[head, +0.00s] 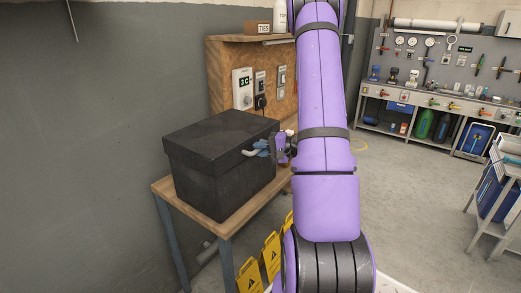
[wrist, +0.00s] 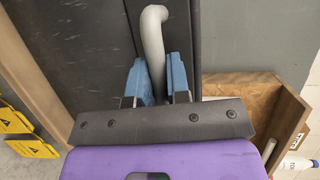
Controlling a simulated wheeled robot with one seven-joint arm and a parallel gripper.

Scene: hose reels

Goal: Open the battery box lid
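The battery box (head: 215,185) is a black box with a closed black lid (head: 220,136), standing on a small wooden-topped table. A grey curved handle (head: 248,153) projects from the lid's right-hand side. My gripper (head: 262,149) is at this handle, with its blue fingers close together. In the wrist view, the handle (wrist: 154,30) runs down between the two blue fingers (wrist: 158,75), one on each side, with little or no gap visible. My gripper looks shut on it. My purple arm hides part of what lies behind the gripper.
The table (head: 238,216) supports the box near a grey wall. A wooden panel (head: 222,75) with switches and a plug stands behind it. Yellow warning signs (head: 271,255) stand on the floor below. A tool bench (head: 435,102) is at the back right, with open floor before it.

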